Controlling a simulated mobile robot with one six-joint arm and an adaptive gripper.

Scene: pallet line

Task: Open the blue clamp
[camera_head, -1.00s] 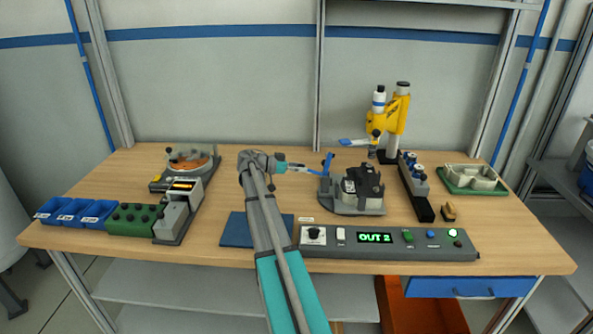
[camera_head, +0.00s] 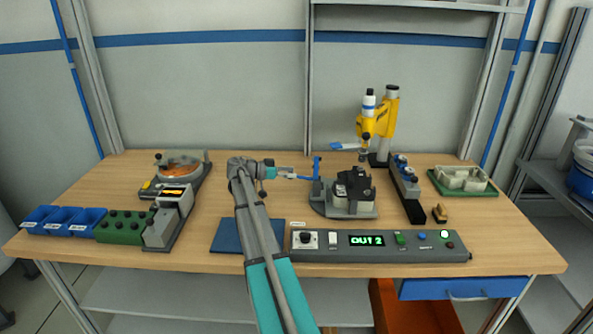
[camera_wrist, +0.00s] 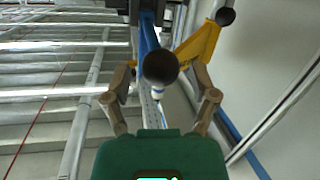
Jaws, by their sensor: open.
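The blue clamp (camera_head: 317,168) stands at the left side of a grey fixture (camera_head: 340,211). One blue part points up and a blue lever reaches left toward my gripper (camera_head: 290,174). A black part (camera_head: 353,187) sits in the fixture. In the wrist view my gripper (camera_wrist: 164,94) has its two brown fingers spread apart. A dark round knob (camera_wrist: 160,66) shows between them, with a blue bar (camera_wrist: 148,38) behind it. I cannot tell whether a finger touches the knob.
A yellow and white press (camera_head: 386,118) stands behind the fixture at the right. A control panel (camera_head: 290,243) reading OUT 2 lies in front of it. A blue mat (camera_head: 232,236) lies left of the panel. Blue bins (camera_head: 65,220) and a green block (camera_head: 124,225) are at the left.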

